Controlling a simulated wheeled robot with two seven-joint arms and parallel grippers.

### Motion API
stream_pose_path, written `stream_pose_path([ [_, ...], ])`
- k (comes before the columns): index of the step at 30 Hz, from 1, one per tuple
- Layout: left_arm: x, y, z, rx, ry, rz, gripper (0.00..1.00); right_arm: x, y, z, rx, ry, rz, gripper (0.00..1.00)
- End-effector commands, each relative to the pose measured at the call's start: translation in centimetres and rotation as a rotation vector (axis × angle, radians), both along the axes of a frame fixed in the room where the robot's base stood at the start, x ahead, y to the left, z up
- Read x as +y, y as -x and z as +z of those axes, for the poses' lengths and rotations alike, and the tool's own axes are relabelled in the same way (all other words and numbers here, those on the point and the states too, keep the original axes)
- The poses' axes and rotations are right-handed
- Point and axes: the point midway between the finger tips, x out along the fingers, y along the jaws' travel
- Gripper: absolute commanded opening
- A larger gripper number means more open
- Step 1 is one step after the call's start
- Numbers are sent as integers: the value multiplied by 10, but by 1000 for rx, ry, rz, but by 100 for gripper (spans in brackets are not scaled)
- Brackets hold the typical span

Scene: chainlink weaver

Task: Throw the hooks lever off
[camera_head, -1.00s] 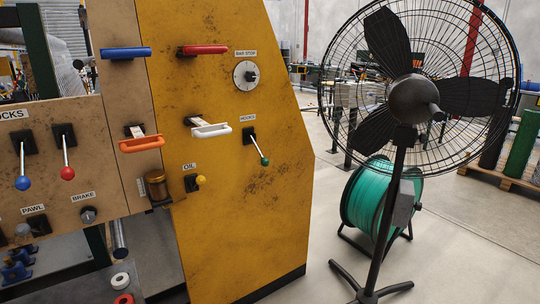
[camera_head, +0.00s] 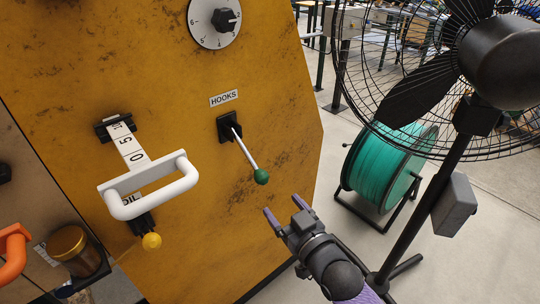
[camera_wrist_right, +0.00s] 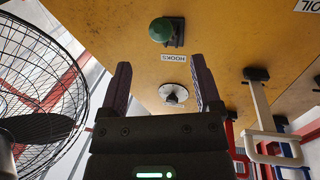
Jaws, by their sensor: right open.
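The hooks lever (camera_head: 244,155) has a metal rod and a green ball knob, and sticks out of a black slotted plate under the HOOKS label (camera_head: 223,98) on the yellow panel. It slants down to the right. My right gripper (camera_head: 286,215) is open and empty, below and right of the green knob and apart from it. In the right wrist view the green knob (camera_wrist_right: 160,30) shows beyond the fingers, above the gap between the fingertips (camera_wrist_right: 158,78). My left gripper is not in view.
A white handle (camera_head: 150,187) juts from the panel left of the lever, with a yellow knob (camera_head: 151,241) below it. A dial (camera_head: 214,20) is above. A black fan (camera_head: 465,130) and a green reel (camera_head: 385,165) stand right of the panel, near my right arm.

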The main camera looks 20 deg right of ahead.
Motion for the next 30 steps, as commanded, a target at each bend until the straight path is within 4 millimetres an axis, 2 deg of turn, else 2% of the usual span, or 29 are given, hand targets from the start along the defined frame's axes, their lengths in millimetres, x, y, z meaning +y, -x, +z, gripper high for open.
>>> stream_pose_path([
  [4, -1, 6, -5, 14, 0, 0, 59, 2, -13, 5, -19, -3, 2, 82],
  [10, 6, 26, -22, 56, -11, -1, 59, 10, -62, 2, -17, -3, 1, 82],
  [15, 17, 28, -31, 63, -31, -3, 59, 14, -89, 2, -15, -3, 2, 82],
  [19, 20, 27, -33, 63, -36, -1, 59, 15, -97, 4, -14, -2, 2, 82],
  [26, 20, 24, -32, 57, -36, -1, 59, 16, -99, 5, -14, -2, 2, 82],
  [29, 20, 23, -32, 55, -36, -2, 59, 16, -98, 5, -14, -2, 2, 65],
  [30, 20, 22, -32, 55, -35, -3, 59, 16, -98, 5, -14, -2, 2, 56],
])
